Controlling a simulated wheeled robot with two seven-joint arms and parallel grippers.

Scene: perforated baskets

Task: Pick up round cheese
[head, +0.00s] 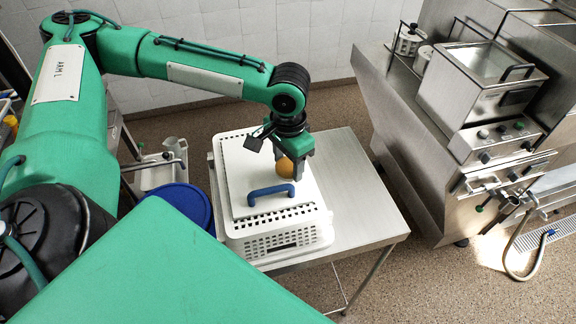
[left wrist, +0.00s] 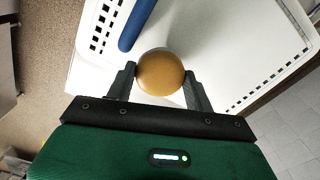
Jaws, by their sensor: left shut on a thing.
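The round cheese (head: 285,168) is a small orange-yellow ball. My left gripper (head: 292,163) points down and is shut on it, above the far part of the white basket's lid. In the left wrist view the cheese (left wrist: 160,72) sits between the two dark fingertips of the left gripper (left wrist: 161,80). The white perforated basket (head: 280,240) stands on a steel table and has a flat lid (head: 238,180) with a blue handle (head: 271,192). I cannot tell whether the cheese touches the lid. My right gripper is not in view.
The steel table (head: 365,205) has free room to the right of the basket. A steel cooking unit (head: 440,150) stands further right. A blue round lid (head: 182,205) and a white container (head: 160,172) are left of the table.

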